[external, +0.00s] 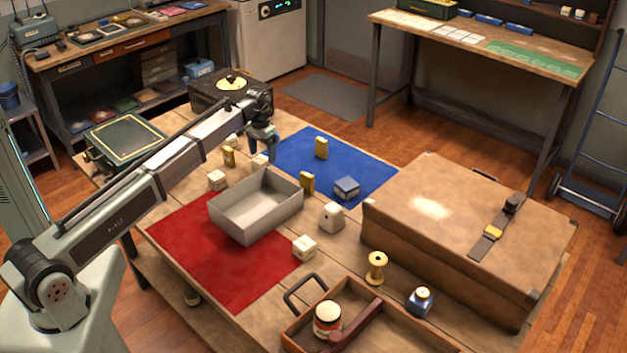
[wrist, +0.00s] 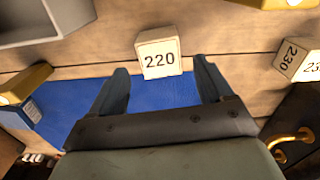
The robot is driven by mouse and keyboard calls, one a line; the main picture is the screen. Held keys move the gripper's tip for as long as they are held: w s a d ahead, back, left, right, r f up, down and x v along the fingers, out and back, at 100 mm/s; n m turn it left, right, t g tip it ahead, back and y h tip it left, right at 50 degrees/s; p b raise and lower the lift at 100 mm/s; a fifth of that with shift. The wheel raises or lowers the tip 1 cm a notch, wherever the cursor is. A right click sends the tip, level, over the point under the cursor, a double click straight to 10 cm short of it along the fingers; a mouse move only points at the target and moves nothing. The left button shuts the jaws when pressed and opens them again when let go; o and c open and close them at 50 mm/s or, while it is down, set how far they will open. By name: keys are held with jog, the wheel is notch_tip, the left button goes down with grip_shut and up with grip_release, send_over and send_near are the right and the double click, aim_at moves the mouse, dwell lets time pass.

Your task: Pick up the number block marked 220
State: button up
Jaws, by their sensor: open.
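The cream number block marked 220 (wrist: 159,55) lies on the wooden table, with its number facing the camera in the wrist view. In the external view this block (external: 260,162) sits just below my gripper (external: 262,150), between the blue mat and the grey tray. In the wrist view my gripper (wrist: 161,68) is open and empty, with one finger to each side of the block's lower part. Another cream block, marked 230 (wrist: 291,58), lies to the right in the wrist view.
The grey tray (external: 227,229) stands on the red mat (external: 180,237). The blue mat (external: 365,168) holds a yellow block (external: 321,148) and a small blue box (external: 346,188). A dark box (external: 205,94) stands behind my gripper. A brown suitcase (external: 410,190) fills the table's right side.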

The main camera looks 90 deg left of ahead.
aim_at(263, 157)
jog(key=shift+a+f, duration=0.1)
jog(key=shift+f, duration=1.85)
jog(key=shift+c, duration=0.4)
jog(key=c, duration=1)
jog(key=shift+o, duration=0.2)
jog(key=shift+r, duration=0.15)
